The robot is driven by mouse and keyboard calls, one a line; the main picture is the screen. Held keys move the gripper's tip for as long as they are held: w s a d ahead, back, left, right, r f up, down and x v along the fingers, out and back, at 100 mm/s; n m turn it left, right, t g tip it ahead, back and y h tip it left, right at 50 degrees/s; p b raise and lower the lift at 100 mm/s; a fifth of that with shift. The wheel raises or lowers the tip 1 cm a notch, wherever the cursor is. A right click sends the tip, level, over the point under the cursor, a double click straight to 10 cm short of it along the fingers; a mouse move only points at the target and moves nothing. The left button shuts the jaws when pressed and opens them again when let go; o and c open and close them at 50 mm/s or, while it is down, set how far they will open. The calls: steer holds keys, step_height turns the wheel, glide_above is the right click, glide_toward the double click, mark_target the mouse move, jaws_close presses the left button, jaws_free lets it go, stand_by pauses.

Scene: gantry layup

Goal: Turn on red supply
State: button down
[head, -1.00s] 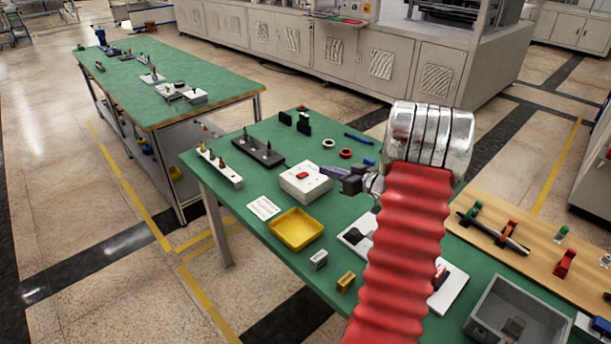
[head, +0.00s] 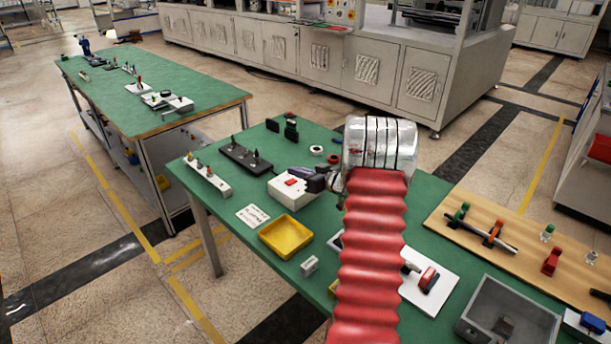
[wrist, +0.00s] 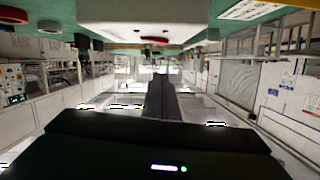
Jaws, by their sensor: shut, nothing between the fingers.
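The white supply box (head: 292,195) with a red switch (head: 290,182) on its top stands on the green table near its middle. My gripper (head: 303,176) is shut and empty at the box's right side, close to the switch. In the head view its tip overlaps the box's right edge, and I cannot tell whether it touches. The wrist view looks upside down: the white box (wrist: 120,18) hangs at the top with the red switch (wrist: 155,40) on it, and my dark shut fingers (wrist: 158,80) point toward it. Whether the switch is on cannot be told.
A yellow tray (head: 285,237) and a printed card (head: 252,216) lie in front of the box. A black terminal strip (head: 245,160) and a white one (head: 206,180) lie to the left. A grey bin (head: 508,318) and a wooden board (head: 490,228) are at right.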

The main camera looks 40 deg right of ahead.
mark_target(294, 188)
steer(key=f, duration=0.2)
steer(key=w+f, duration=0.1)
steer(key=shift+a, duration=0.25)
steer(key=shift+f, duration=0.6)
steer(key=shift+a+f, duration=0.15)
steer(key=shift+f, duration=0.1)
